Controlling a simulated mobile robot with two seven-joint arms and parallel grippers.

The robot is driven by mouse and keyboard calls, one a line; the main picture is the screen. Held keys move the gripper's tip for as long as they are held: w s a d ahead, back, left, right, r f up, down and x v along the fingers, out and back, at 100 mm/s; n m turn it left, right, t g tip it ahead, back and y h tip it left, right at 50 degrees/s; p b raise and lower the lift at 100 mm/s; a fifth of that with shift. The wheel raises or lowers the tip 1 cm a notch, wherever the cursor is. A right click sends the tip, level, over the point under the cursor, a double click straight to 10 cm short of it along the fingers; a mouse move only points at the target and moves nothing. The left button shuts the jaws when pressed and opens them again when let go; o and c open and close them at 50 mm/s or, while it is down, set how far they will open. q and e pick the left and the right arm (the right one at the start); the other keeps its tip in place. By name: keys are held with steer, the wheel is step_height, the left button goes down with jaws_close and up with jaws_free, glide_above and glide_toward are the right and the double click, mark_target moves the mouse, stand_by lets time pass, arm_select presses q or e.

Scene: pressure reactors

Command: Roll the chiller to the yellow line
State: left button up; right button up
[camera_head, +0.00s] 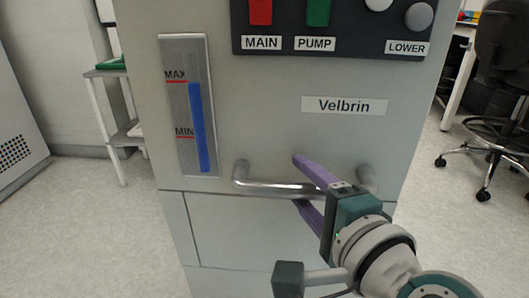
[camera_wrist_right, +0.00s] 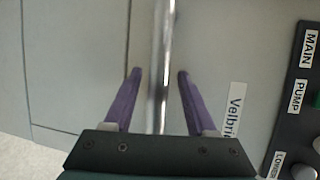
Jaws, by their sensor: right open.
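The chiller (camera_head: 260,120) is a tall light-grey cabinet filling the middle of the head view, labelled Velbrin, with a level gauge and a dark button panel. Its metal bar handle (camera_head: 285,189) runs across the front; it also shows in the right wrist view (camera_wrist_right: 160,60). My right gripper (camera_head: 298,180) is open, its purple fingers one above and one below the bar. In the right wrist view the bar passes between the two fingers (camera_wrist_right: 160,75), with a gap on both sides. The yellow line is not in view. My left gripper is not in view.
A small white side table (camera_head: 108,72) with a green item stands at the left, near a grey cabinet (camera_head: 18,120) with a perforated panel. A black wheeled office chair (camera_head: 500,100) is at the right. Pale floor (camera_head: 80,235) is clear at the left.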

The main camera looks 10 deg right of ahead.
arm_select(q)
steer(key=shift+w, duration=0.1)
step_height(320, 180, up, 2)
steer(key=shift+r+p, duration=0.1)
steer(key=shift+p, duration=1.05)
arm_select(e)
steer(key=v, duration=1)
steer(key=shift+f, duration=0.1)
